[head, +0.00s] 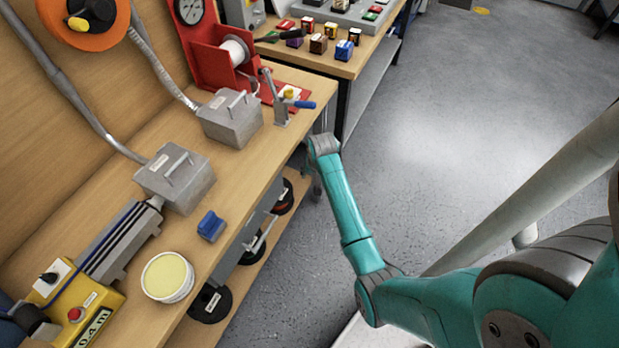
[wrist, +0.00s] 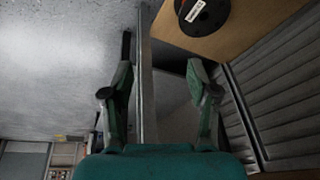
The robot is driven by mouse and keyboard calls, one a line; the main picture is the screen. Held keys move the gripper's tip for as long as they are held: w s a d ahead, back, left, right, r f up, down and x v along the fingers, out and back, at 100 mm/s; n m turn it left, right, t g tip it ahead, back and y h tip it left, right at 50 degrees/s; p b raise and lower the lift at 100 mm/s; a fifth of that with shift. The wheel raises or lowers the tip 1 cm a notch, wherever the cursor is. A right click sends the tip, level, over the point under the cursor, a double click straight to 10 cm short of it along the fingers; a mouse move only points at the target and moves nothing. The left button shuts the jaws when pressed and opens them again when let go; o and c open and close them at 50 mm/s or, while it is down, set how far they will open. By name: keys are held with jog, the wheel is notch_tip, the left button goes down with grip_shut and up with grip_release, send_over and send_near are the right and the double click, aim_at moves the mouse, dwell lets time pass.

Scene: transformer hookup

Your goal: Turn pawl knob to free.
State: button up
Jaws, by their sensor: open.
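A small yellow knob (head: 291,93), which may be the pawl knob, shows on the red winch-like unit (head: 213,50) at the back of the bench. Its setting is too small to read. Beside it stand a grey lever post (head: 278,100) with a black handle and a blue handle (head: 304,104). My gripper (wrist: 160,70) is open and empty in the wrist view, with its two fingers apart. In the head view my arm's wrist end is beside the bench's right edge, nearer than the red unit, and the fingers cannot be made out. The wrist view does not show the knob.
Two grey boxes (head: 231,117) (head: 176,178) with handles, a blue block (head: 211,226) and a yellow-filled tub (head: 168,277) stand on the bench. Black reels (head: 211,303) lie on the lower shelf; one shows in the wrist view (wrist: 204,14). The floor at right (head: 470,120) is largely clear.

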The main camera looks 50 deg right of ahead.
jog(key=shift+s+a+f, duration=0.15)
jog(key=shift+a+f, duration=0.25)
jog(key=shift+a, duration=0.35)
jog(key=s+a+f+n+t, duration=0.2)
jog(key=s+a+f+t, duration=0.15)
jog(key=s+a, duration=0.65)
jog(key=s+a+r+n+t, duration=0.2)
jog(key=s+a+n, duration=0.1)
jog(key=s+a, duration=0.65)
jog(key=s+a+r+n+t, duration=0.1)
jog(key=s+a+r+t, duration=0.1)
jog(key=s+r, duration=0.3)
jog(key=s+a+r+n+t+y, duration=0.1)
jog(key=s+a+r, duration=0.3)
jog(key=r, duration=0.8)
jog(key=s+a+r+n+t+y, duration=0.1)
jog(key=s+a+r+n+t, duration=0.1)
jog(key=s+r, duration=0.5)
notch_tip(320, 180, up, 2)
jog(key=shift+s+a+t, duration=0.35)
jog(key=shift+a+t, duration=0.3)
jog(key=shift+a, duration=0.2)
